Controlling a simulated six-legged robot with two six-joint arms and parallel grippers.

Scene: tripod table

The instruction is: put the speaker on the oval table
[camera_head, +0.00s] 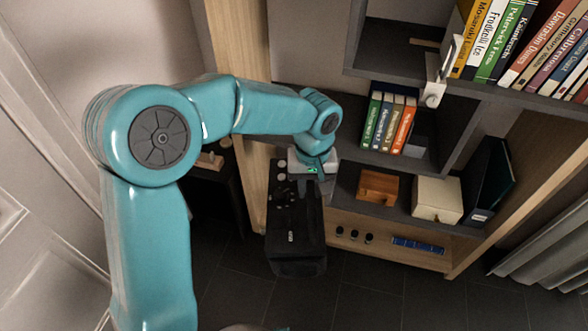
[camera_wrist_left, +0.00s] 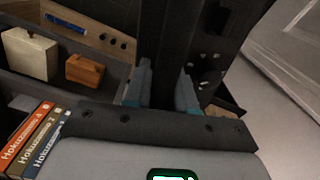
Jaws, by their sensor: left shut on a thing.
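The speaker (camera_head: 296,235) is a tall black box with small round knobs and a light label on its face. It hangs below my left gripper (camera_head: 313,178), which is shut on its upper part, in front of the shelf unit. In the left wrist view the two fingers of the left gripper (camera_wrist_left: 163,90) sit on either side of the dark speaker (camera_wrist_left: 166,50). The speaker's far side is hidden. I cannot make out an oval table in either view. My right gripper is in neither view.
A shelf unit (camera_head: 450,155) stands behind with books (camera_head: 388,122), a wooden box (camera_head: 378,187), a cream box (camera_head: 437,199) and a dark binder (camera_head: 488,180). Dark furniture (camera_head: 210,172) stands at left, partly behind my arm. The dark tiled floor (camera_head: 370,295) in front is clear.

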